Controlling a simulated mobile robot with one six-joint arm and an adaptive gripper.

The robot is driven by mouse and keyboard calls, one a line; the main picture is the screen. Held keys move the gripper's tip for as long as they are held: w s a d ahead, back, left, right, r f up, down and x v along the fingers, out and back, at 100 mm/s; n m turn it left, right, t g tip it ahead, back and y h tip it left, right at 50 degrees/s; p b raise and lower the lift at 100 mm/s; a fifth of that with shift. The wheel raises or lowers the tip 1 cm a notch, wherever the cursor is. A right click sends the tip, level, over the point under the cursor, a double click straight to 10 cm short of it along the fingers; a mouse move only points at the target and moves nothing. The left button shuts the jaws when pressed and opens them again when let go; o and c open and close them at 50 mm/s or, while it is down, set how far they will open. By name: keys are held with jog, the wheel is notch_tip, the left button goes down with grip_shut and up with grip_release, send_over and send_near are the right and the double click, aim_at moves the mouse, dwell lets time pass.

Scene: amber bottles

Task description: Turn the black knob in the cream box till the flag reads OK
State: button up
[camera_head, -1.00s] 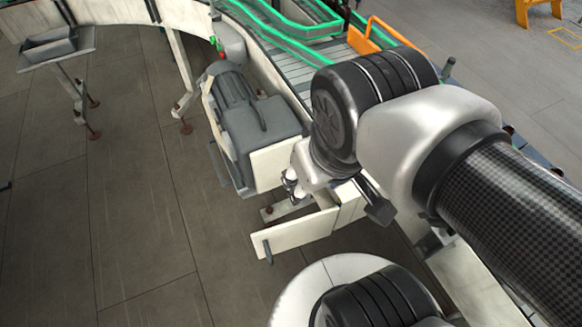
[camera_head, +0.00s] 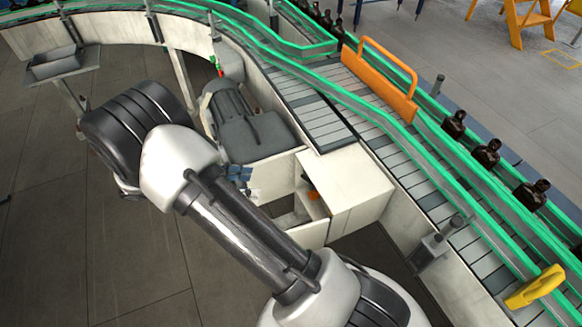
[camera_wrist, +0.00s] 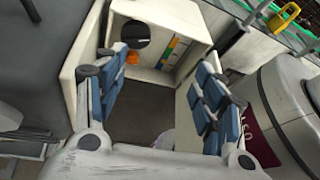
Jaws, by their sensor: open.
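The cream box (camera_head: 350,185) stands beside the conveyor, open on its left side in the head view. In the wrist view its inside shows a round black knob (camera_wrist: 136,34) on the back wall, with a small orange piece (camera_wrist: 132,58) just below it. A strip with coloured bands (camera_wrist: 172,52) is on the inner wall to the right of the knob. I cannot read any OK. My gripper (camera_wrist: 162,64) is open and empty, its blue-padded fingers spread in front of the opening and apart from the knob. In the head view my gripper (camera_head: 239,173) is partly hidden by my arm.
Cream panels flank the opening, one at the left (camera_wrist: 86,72) in the wrist view. A grey motor (camera_head: 245,130) stands close by. The conveyor (camera_head: 395,150) has green rails, an orange guard (camera_head: 382,75) and dark bottles (camera_head: 487,153).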

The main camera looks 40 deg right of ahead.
notch_tip(320, 180, down, 10)
jog(key=n+t+h, duration=0.1)
jog(key=n+h, duration=0.4)
jog(key=w+x, duration=0.1)
jog(key=x, duration=1.5)
jog(key=shift+d+f+t+b, duration=0.3)
jog(key=shift+d+b, duration=0.1)
jog(key=shift+d, duration=0.15)
jog(key=c, duration=0.8)
